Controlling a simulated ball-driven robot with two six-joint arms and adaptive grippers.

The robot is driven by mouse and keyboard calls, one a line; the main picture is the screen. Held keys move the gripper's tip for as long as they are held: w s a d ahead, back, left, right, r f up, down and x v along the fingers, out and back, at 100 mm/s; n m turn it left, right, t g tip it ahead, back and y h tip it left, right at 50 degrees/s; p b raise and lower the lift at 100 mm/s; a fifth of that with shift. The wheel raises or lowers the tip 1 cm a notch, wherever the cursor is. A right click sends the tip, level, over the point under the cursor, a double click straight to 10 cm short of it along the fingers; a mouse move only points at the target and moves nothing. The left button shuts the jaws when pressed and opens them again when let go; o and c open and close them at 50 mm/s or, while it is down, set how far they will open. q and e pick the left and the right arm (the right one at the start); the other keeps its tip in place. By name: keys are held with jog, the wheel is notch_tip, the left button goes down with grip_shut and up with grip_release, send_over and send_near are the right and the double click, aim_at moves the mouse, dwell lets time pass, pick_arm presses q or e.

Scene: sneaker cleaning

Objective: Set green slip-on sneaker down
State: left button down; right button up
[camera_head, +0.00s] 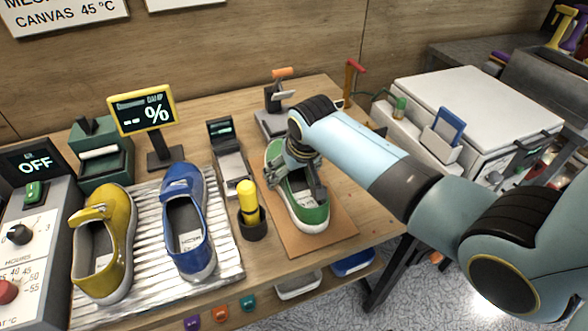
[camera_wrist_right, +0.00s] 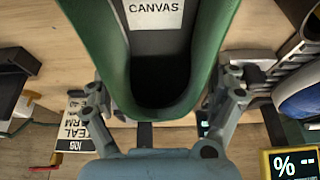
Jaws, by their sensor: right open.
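The green slip-on sneaker (camera_head: 309,213) rests upright on a brown mat (camera_head: 337,228) on the wooden bench in the head view. Its toe points toward the front edge. My right gripper (camera_head: 297,180) is over the heel half of the sneaker, with its fingers around the opening. In the right wrist view the green sneaker (camera_wrist_right: 208,35) fills the middle, with a CANVAS label inside. The gripper's two fingers (camera_wrist_right: 160,98) stand open on either side of the heel. Whether they touch it I cannot tell. My left gripper is not in view.
A yellow shoe (camera_head: 118,243) and a blue shoe (camera_head: 186,225) stand on a ribbed tray (camera_head: 151,282) at left. A yellow-topped holder (camera_head: 249,207) is close left of the mat. A percent display (camera_head: 143,112) and a small press (camera_head: 272,112) stand behind.

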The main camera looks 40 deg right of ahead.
jog(key=v, duration=1.2)
jog(key=shift+p, duration=0.4)
